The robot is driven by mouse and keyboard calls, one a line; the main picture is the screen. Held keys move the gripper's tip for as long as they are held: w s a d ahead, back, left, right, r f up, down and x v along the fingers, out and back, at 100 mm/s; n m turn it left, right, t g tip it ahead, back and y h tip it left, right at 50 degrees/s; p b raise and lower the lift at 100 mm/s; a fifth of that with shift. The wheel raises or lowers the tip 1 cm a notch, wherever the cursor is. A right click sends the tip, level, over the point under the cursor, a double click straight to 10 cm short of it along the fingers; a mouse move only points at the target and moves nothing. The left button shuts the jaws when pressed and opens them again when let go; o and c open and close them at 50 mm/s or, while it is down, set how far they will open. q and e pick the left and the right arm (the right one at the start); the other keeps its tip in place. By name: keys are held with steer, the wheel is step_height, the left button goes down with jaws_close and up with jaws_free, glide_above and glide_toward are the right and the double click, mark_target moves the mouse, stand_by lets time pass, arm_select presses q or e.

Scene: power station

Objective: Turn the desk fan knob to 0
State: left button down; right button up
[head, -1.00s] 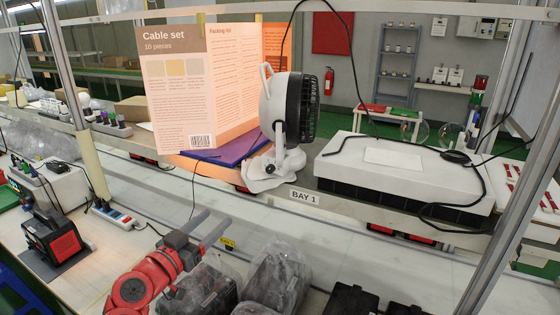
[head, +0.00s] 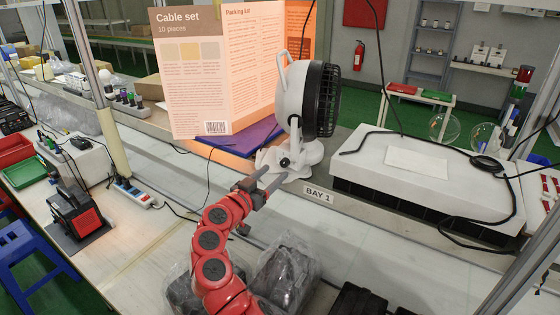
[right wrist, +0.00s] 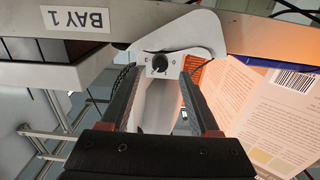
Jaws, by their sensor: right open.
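The white desk fan (head: 302,105) with a black grille stands on the shelf ledge, seen from its side and back. Its dark round knob (head: 284,162) is on the front of the white base. In the right wrist view the knob (right wrist: 160,63) sits on a white panel with small marks around it; I cannot read the setting. My right gripper (head: 271,181) is open and empty just in front of the fan base. In the right wrist view its two fingers (right wrist: 160,95) lie on either side of the knob, apart from it. My left gripper is out of view.
A packing-list card (head: 210,70) and a purple folder (head: 240,138) are left of the fan. A white box (head: 420,170) with a black cable lies to the right, behind the BAY 1 label (head: 319,195). Plastic-wrapped parts (head: 285,272) sit below my right arm.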

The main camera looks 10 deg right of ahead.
mark_target(283, 165)
steer(key=shift+p+x, duration=0.5)
steer(key=shift+x, duration=1.7)
steer(key=shift+f, duration=0.1)
jaws_close()
